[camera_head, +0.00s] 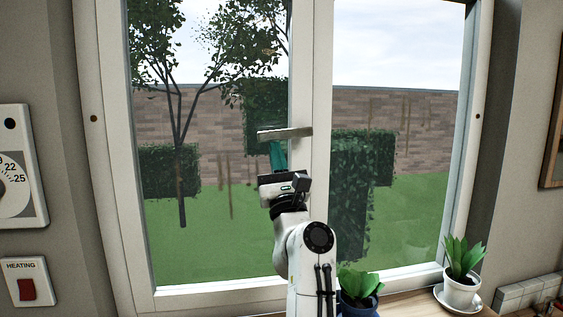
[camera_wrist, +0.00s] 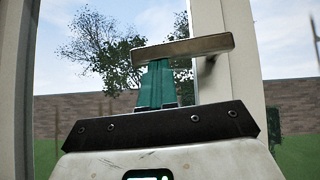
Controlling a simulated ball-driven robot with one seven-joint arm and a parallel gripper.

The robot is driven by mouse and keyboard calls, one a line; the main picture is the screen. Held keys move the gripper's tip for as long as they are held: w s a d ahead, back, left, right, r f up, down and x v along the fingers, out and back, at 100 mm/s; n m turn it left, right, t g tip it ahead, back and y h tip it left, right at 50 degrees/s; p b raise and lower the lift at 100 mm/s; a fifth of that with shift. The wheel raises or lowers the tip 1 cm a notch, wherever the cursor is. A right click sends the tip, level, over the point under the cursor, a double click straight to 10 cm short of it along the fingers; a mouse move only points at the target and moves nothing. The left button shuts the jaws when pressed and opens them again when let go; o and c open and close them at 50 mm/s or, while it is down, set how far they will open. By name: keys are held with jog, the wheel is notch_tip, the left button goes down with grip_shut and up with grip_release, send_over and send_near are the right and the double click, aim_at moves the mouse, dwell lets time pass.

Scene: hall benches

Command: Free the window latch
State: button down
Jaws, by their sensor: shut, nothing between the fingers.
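The window latch is a pale metal handle (camera_head: 285,133) on the middle upright (camera_head: 312,170) of the white window frame. It lies about level, with its free end pointing left. It also shows as a handle (camera_wrist: 185,46) in the wrist view, near the top. My gripper (camera_head: 277,145) has teal fingers and is just below the handle, pointing up. In the wrist view the shut fingers (camera_wrist: 156,66) reach up to the handle's underside, left of its pivot. Nothing is held. I cannot tell whether the fingertips touch the handle.
A plant in a white pot (camera_head: 460,291) stands on the sill at the right. Another plant in a blue pot (camera_head: 358,303) is close beside my arm. A dial panel (camera_head: 36,210) and a red heating switch (camera_head: 27,290) are on the left wall.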

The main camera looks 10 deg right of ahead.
jog(key=shift+a+r+y, duration=0.25)
jog(key=shift+r+y, duration=0.05)
jog(key=shift+r, duration=0.15)
dwell(0.4)
jog(key=shift+f, duration=0.1)
jog(key=w+f+b+v, duration=0.2)
jog(key=b+v, duration=0.3)
jog(key=v, duration=0.8)
jog(key=shift+a, duration=0.3)
